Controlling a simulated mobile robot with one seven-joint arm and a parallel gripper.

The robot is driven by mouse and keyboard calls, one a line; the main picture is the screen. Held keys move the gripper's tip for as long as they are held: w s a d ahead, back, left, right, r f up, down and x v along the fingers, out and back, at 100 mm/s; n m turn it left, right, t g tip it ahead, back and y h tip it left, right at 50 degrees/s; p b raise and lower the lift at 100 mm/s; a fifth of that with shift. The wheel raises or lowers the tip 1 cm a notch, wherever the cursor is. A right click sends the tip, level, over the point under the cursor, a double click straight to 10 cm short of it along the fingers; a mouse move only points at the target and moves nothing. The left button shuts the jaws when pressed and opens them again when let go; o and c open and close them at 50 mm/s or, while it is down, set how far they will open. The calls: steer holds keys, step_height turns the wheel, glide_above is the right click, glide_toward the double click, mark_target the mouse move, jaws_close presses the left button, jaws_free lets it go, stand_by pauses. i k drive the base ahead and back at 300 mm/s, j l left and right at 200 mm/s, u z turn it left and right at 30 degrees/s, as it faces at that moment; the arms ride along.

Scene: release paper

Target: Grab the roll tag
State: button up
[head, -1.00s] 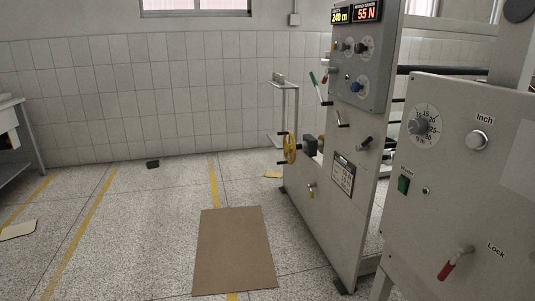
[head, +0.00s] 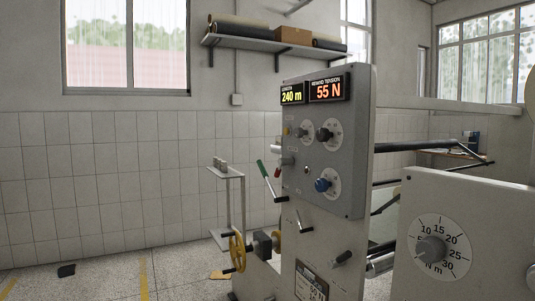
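I cannot make out anything that is clearly the roll tag. A flat yellow-tan piece (head: 221,276) lies on the floor beside the machine, too small to identify. My gripper is not in view.
A second panel with a dial (head: 431,248) fills the lower right foreground. A yellow handwheel (head: 237,251) sticks out at the machine's left. A wall shelf (head: 275,43) holds rolls and a box.

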mark_target(279, 139)
steer(key=i+j+z, duration=0.15)
steer(key=i+z, duration=0.1)
steer(key=z, duration=0.25)
steer(key=i+j+z, duration=0.1)
steer(key=z, duration=0.3)
steer(key=i+j+z, duration=0.1)
steer(key=j+z, duration=0.6)
steer(key=j, duration=0.2)
steer(key=j+z, duration=0.35)
steer(key=j, duration=0.7)
steer(key=j+z, duration=0.1)
steer(key=j, duration=1)
steer(key=k, duration=0.05)
